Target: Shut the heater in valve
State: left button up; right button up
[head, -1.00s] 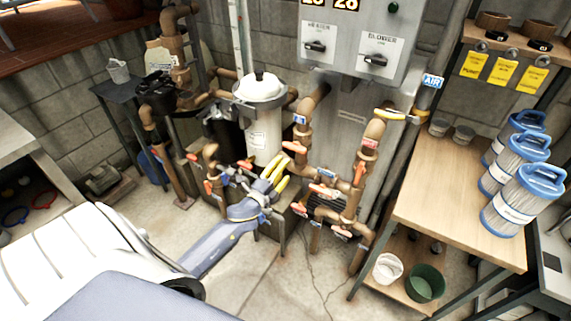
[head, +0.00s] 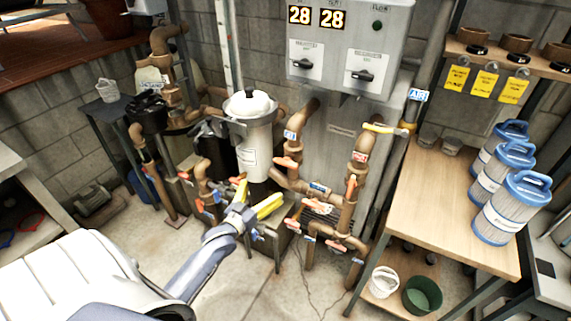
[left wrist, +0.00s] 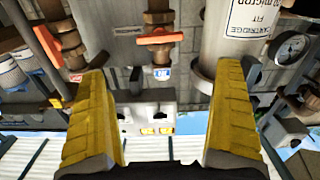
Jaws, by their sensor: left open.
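The pipework by the grey heater cabinet (head: 345,50) carries several orange-handled valves with small blue or red tags, too small to read, so I cannot tell which is heater in. One orange handle (head: 287,162) is on the pipe right of the white filter housing (head: 250,140); others sit lower right (head: 294,225) and on the left pipe (head: 207,187). My left gripper (head: 262,189) is open and empty, its yellow fingers in front of the filter housing. In the left wrist view, an orange valve handle (left wrist: 160,37) lies crosswise beyond the gap between the fingers, apart from them. My right gripper is out of view.
A yellow-handled valve (head: 385,128) is on the pipe at right. A wooden bench (head: 440,215) with blue-capped filter cartridges (head: 510,208) stands right. A white bucket (head: 383,282) and green bucket (head: 422,295) sit below it. The floor in front of the pipes is clear.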

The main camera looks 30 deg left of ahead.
aim_at(284, 165)
pick_arm(q)
jog(key=w, duration=1.1)
jog(key=w+a, duration=0.1)
jog(key=w, duration=0.5)
jog(key=shift+c, duration=0.6)
